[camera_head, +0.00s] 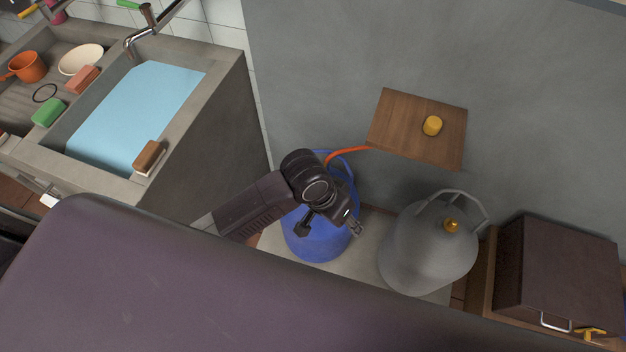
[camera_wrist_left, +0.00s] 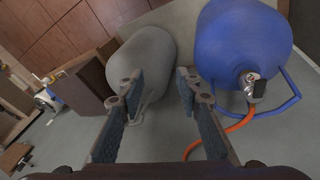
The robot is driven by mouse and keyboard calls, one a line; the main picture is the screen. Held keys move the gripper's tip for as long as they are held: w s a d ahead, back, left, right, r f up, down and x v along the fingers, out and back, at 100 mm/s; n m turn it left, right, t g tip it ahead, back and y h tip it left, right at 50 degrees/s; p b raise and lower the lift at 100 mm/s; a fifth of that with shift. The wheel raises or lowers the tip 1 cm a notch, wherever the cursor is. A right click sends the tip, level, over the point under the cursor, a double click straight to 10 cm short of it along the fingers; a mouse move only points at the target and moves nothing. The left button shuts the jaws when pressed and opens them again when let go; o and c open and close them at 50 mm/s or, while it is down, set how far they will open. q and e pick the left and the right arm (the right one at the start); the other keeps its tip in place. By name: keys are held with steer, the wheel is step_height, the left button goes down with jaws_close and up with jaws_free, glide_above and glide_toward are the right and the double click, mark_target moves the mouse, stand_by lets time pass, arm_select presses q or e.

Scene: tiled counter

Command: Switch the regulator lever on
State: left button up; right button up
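A blue gas cylinder (camera_head: 318,247) stands on the floor slab, partly hidden behind my left gripper (camera_head: 330,227). In the left wrist view the blue cylinder (camera_wrist_left: 240,42) is at the upper right, with a small metal regulator (camera_wrist_left: 252,84) on its top. A dark grey lever-like part is on the regulator; its setting is too small to tell. An orange hose (camera_wrist_left: 222,138) runs from the regulator. My left gripper (camera_wrist_left: 157,82) is open and empty, its fingers apart, left of the regulator in that view. The regulator is hidden in the head view. My right gripper is not in view.
A grey cylinder (camera_head: 425,255) with a brass valve stands right of the blue one. A wooden shelf (camera_head: 405,130) juts from the wall above. A dark cabinet (camera_head: 560,270) is at the right. A water-filled sink (camera_head: 135,110) is at the left.

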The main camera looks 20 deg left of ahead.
arm_select(q)
steer(key=w+a+n+y, duration=0.1)
steer(key=w+a, duration=0.3)
steer(key=w+a+f+n+g+y, duration=0.1)
steer(key=w+a, duration=0.3)
steer(key=w+a+n+y, duration=0.1)
steer(key=w+a, duration=0.3)
steer(key=w, duration=0.1)
steer(key=shift+a+f+n+g+y, duration=0.2)
steer(key=shift+a+n+g+y, duration=0.1)
steer(key=shift+y, duration=0.1)
steer(key=shift+w+f, duration=0.1)
steer(key=shift+f, duration=0.15)
step_height(320, 180, down, 7)
steer(key=shift+f, duration=0.1)
jaws_close()
